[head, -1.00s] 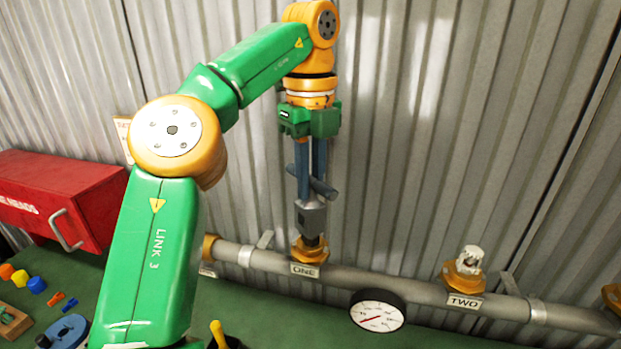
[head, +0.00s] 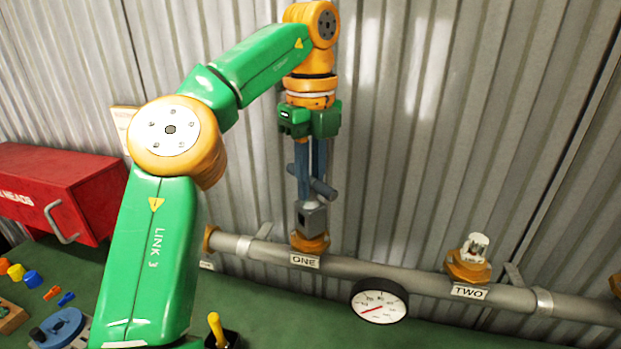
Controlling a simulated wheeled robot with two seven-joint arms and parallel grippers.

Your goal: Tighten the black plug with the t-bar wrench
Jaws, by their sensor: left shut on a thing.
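My left gripper (head: 311,186) points down in the middle of the head view. Its blue-grey fingers are shut on the grey t-bar wrench (head: 312,216) at its crossbar. The wrench stands upright over the orange fitting (head: 310,242) marked ONE. Its square socket end sits right down at the top of this fitting. The black plug is not visible; the socket covers the place where a dark piece showed before. My right gripper is not in view.
A grey pipe (head: 410,281) runs along the corrugated wall, with a round gauge (head: 380,300) and a second orange fitting (head: 468,266) marked TWO, with a whitish top. A red box (head: 75,190) and small coloured parts are at the left. A yellow-handled item (head: 216,325) stands at the front.

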